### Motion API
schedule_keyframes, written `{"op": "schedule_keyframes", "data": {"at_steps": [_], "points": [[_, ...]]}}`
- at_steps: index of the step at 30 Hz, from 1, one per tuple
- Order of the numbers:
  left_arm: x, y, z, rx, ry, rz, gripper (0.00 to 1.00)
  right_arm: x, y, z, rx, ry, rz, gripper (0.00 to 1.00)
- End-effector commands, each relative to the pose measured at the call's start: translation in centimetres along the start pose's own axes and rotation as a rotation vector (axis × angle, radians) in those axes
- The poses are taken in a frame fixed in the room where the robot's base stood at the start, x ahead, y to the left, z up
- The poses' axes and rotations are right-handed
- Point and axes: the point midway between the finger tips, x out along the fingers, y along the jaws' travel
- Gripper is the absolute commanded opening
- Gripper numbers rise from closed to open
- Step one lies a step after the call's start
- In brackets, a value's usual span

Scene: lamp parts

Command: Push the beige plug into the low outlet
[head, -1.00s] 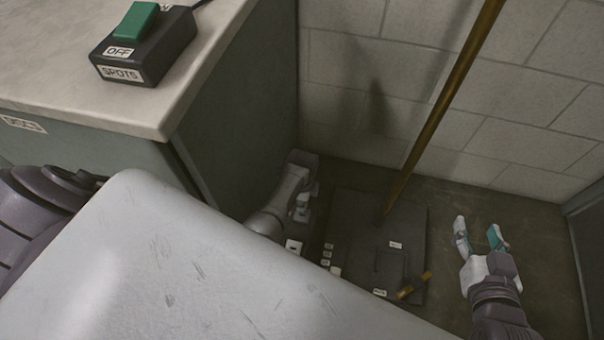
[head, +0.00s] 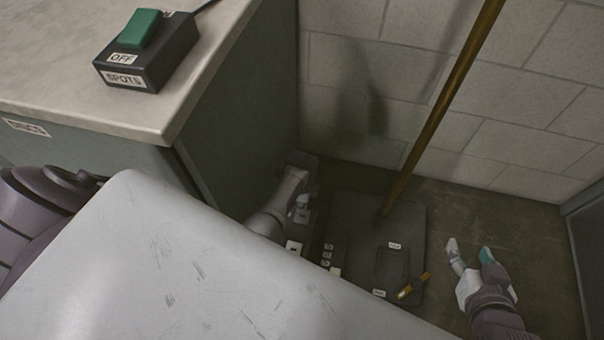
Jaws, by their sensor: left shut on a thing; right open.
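My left gripper (head: 301,208) is low by the cabinet's side, just above the floor. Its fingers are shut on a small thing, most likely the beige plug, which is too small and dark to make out. The low outlet cannot be told for sure; a dark strip with several small white labels (head: 328,256) lies just right of and below this gripper, partly behind my pale body. My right gripper (head: 471,251) is open and empty, with teal finger pads, above the floor at the right.
A dark base plate (head: 408,222) on the floor bears a slanting brass pole (head: 446,95) and a short brass piece (head: 412,286). A cabinet (head: 235,130) with a green-switched box (head: 147,52) stands left. A block wall (head: 350,65) closes the back. Floor at right is bare.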

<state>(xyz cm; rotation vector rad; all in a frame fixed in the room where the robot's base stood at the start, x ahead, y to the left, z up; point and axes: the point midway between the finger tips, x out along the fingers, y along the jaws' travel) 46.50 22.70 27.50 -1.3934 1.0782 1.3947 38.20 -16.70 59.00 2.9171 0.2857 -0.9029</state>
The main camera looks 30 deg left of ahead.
Motion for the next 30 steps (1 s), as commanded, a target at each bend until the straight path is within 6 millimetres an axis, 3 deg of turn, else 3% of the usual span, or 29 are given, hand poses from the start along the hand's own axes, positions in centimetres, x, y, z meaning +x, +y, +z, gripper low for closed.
{"op": "schedule_keyframes", "data": {"at_steps": [30], "points": [[0.0, 1.2, 0.0, 0.0, 0.0, 0.0, 0.0, -1.7, 0.6, 4.7, 0.004, -0.257, 0.014, 0.53]]}}
